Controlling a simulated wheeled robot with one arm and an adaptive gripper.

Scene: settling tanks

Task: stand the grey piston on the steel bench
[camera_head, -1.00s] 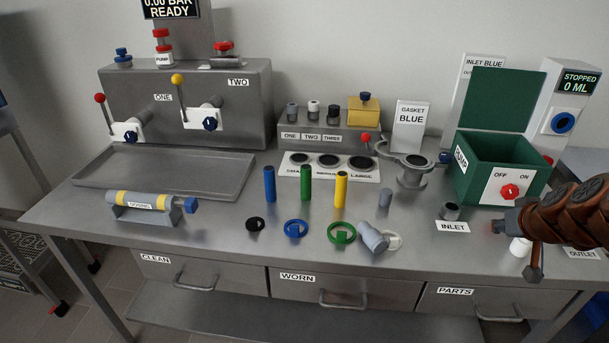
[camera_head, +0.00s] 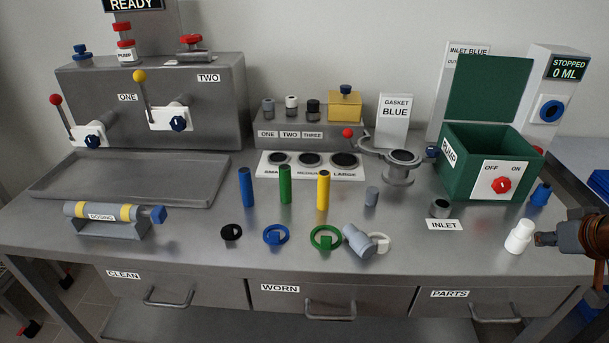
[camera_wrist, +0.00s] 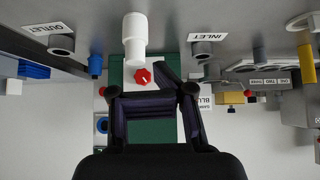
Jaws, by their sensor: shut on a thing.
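A grey stepped cylinder, seemingly the grey piston (camera_head: 357,240), lies tilted on its side beside a white ring on the steel bench (camera_head: 200,240). A small grey cylinder (camera_head: 372,196) stands upright behind it. My gripper (camera_head: 545,239) is at the far right of the head view, just right of a white stepped cylinder (camera_head: 519,236). In the wrist view my gripper (camera_wrist: 155,105) is shut, with a dark shape between the fingers that I cannot identify. The lying grey cylinder is well to its left in the head view and not touched.
Black, blue and green rings (camera_head: 326,237) lie along the front. Blue, green and yellow rods (camera_head: 324,189) stand behind them. The inlet socket (camera_head: 440,208), green pump box (camera_head: 487,165) and a blue stepped piece (camera_head: 541,194) are near my gripper. Bare bench shows at front centre-right.

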